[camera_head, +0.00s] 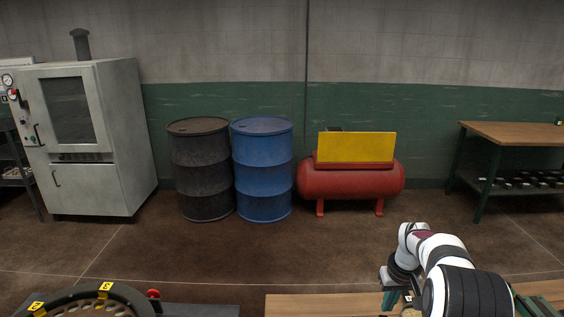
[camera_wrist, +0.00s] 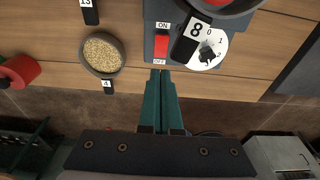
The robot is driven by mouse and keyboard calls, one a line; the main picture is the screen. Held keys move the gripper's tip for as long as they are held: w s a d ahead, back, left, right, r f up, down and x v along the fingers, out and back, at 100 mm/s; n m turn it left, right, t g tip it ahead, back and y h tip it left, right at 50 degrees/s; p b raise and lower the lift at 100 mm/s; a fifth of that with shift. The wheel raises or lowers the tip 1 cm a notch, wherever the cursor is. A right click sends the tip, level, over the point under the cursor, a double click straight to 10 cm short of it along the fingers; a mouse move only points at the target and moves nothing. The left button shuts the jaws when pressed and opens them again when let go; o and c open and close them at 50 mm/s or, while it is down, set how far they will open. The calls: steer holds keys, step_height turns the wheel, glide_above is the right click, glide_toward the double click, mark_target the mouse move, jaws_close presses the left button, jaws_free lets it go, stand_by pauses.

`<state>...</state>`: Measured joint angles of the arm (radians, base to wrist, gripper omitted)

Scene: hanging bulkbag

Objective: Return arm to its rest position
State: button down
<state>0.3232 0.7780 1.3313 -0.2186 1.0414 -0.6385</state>
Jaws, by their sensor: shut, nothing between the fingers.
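My gripper (camera_wrist: 160,73) shows in the wrist view with its two long green fingers pressed together and nothing between them. The fingertips lie over the wooden bench top (camera_wrist: 60,47), just below the red ON/OFF switch (camera_wrist: 162,46) in the picture. In the head view my arm is at the lower right, bent down toward the bench. Only a bit of my gripper (camera_head: 390,300) shows there, partly cut off by the bottom edge. No hanging bag is in view.
Beyond the bench stand a black drum (camera_head: 201,170), a blue drum (camera_head: 262,170) and a red tank (camera_head: 350,181). Open floor lies between.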

steer(key=shift+r, duration=0.25)
